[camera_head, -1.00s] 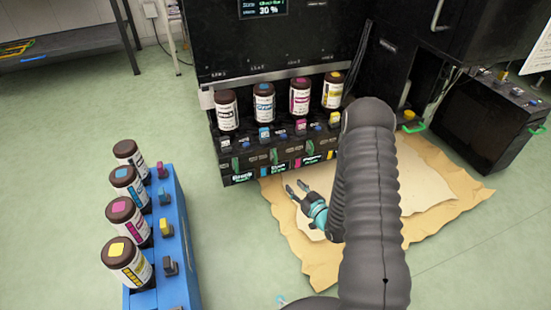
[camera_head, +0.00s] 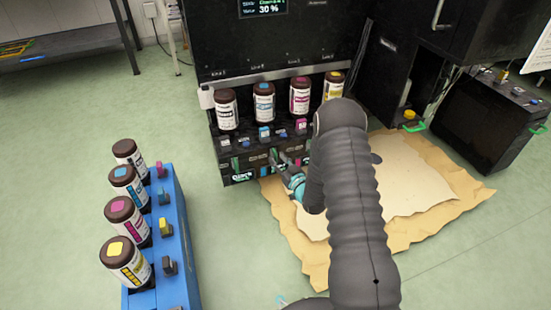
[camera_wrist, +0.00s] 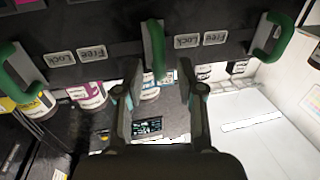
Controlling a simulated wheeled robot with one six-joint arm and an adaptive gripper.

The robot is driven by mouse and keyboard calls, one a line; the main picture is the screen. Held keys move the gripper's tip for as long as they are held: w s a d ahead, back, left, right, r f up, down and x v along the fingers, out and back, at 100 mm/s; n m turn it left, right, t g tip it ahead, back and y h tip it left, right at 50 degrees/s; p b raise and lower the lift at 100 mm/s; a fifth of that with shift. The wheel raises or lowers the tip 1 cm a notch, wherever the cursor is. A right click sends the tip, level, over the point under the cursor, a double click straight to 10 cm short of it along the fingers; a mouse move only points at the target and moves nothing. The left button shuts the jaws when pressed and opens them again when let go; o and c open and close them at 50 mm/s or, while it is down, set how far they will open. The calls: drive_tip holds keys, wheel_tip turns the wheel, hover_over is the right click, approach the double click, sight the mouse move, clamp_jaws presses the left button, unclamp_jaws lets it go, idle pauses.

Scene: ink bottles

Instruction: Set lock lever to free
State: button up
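A row of green lock levers runs along the front of the black machine, with "Free" and "Lock" labels between them. In the wrist view, which is upside down, a left lever (camera_wrist: 20,75), a middle lever (camera_wrist: 154,50) and a right lever (camera_wrist: 268,38) show. My gripper (camera_wrist: 157,68) is open, with one finger on each side of the middle lever's lower end in the picture. Contact cannot be told. In the head view my gripper (camera_head: 280,160) is at the panel's front and partly covers it. One green lever (camera_head: 235,164) shows to its left.
Several ink bottles (camera_head: 264,105) stand in the machine above the levers. A blue rack (camera_head: 178,265) with several more bottles stands at the left. Brown paper (camera_head: 315,265) lies on the floor below the arm. A black cabinet (camera_head: 485,130) stands at the right.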

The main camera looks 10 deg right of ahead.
drive_tip(key=shift+x, duration=1.1)
clamp_jaws()
